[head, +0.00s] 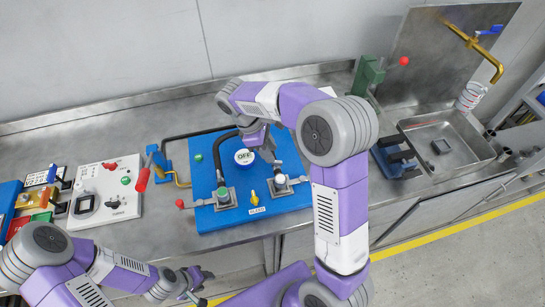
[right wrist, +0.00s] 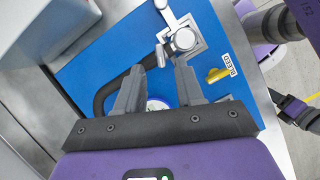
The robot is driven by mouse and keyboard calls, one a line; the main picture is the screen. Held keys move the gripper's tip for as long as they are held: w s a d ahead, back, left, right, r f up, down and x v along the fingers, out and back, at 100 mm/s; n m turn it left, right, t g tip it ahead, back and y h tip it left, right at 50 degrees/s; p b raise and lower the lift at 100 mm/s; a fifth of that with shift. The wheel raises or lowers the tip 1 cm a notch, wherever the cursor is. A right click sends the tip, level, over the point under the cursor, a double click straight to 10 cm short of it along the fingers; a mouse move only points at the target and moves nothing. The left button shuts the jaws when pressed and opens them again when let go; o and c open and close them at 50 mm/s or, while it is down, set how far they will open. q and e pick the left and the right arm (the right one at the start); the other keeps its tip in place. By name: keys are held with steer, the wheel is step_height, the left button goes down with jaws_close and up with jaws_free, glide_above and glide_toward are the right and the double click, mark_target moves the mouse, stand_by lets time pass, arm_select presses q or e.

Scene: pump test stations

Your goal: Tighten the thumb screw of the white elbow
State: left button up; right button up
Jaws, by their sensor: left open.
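A pale fitting, which looks like the white elbow (head: 280,181), sits in the right-hand metal clamp on the blue board (head: 230,219). Its thumb screw is too small to tell. A darker fitting (head: 223,195) at the black hose's end sits in the left-hand clamp; a clamped fitting also shows in the right wrist view (right wrist: 184,40). My right gripper (head: 257,137) is just above the round blue-and-white OFF dial (head: 245,157), its fingers apart and empty in the right wrist view (right wrist: 160,85). My left gripper (head: 198,284) is open and empty, in front of the bench, away from the board.
A yellow bleed valve (head: 252,195) stands between the clamps. The black hose (head: 218,155) arches behind. A white panel (head: 105,190) and a red-handled lever (head: 143,179) are left. A green press (head: 368,77) and a sink (head: 447,141) are right. The front floor is clear.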

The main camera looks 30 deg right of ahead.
mark_target(277, 163)
steer(key=x, duration=0.5)
steer(key=shift+b, duration=0.4)
steer(key=shift+a, duration=0.1)
jaws_close()
